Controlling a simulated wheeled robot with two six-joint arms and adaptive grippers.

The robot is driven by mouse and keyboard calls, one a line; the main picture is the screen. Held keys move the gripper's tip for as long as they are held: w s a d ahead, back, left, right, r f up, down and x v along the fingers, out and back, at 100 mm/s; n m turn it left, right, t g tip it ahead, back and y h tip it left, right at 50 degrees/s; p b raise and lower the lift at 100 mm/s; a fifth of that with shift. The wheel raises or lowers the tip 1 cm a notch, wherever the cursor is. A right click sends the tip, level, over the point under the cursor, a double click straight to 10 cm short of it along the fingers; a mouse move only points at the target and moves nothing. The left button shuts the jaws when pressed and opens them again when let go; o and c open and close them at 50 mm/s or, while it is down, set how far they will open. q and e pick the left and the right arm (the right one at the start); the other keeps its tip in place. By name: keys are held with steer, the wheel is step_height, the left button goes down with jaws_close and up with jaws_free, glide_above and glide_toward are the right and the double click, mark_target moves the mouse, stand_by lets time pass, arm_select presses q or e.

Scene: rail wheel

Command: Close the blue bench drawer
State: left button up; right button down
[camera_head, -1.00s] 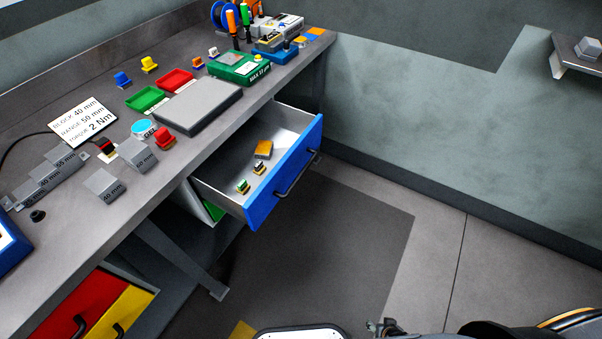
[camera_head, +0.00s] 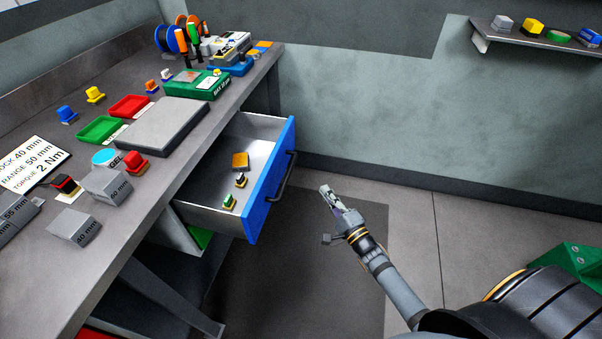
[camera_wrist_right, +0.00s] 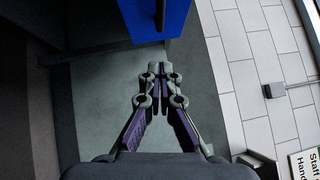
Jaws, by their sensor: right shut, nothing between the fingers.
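The blue bench drawer (camera_head: 270,185) is pulled out from under the bench, and its grey inside shows. A black bar handle (camera_head: 284,178) is on its blue front. In the right wrist view the closed fingers (camera_wrist_right: 160,72) point toward the blue drawer front (camera_wrist_right: 156,18) at the top. My left gripper is not in view.
The grey workbench (camera_head: 130,190) carries blocks, trays, a flat grey plate and tools. A wall shelf (camera_head: 530,38) holds several small things at the upper right. The floor (camera_head: 460,235) in front of the drawer is clear. A green object (camera_head: 578,262) shows at the right edge.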

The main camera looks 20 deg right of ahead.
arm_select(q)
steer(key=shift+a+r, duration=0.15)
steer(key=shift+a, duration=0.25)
arm_select(e)
steer(key=w+a+r, duration=0.1)
steer(key=w+a, duration=0.3)
steer(key=w, duration=0.5)
steer(key=shift+w+a+r, duration=0.25)
steer(key=shift+a+r, duration=0.1)
